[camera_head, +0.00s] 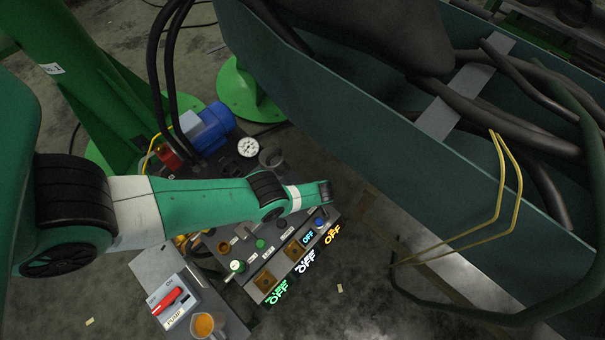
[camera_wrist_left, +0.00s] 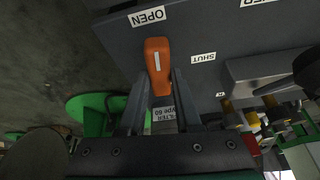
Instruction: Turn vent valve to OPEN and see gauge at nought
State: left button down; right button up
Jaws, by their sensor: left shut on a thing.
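The orange vent valve handle (camera_wrist_left: 158,58) stands between the fingers of my left gripper (camera_wrist_left: 160,78) in the left wrist view, and the gripper is shut on it. The white line on the handle points up towards the OPEN label (camera_wrist_left: 147,16). The SHUT label (camera_wrist_left: 202,57) is off to the right. In the head view, my left arm covers the valve and the gripper's fingers. The round white gauge (camera_head: 248,147) stands beyond the arm. Its needle is too small to read. My right gripper is in neither view.
Several glowing OFF signs, one green (camera_head: 277,292), line the bench's right edge. A large dark green trough (camera_head: 370,130) and a bent yellow rod (camera_head: 497,205) are at right.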

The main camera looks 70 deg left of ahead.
pick_arm(q)
jog(key=shift+f+n+g+h+b, duration=0.15)
jog(key=shift+n+g+h+b, duration=0.15)
jog(key=shift+n+b, duration=0.5)
jog(key=c, duration=0.6)
grip_release()
jog(key=shift+r, duration=0.2)
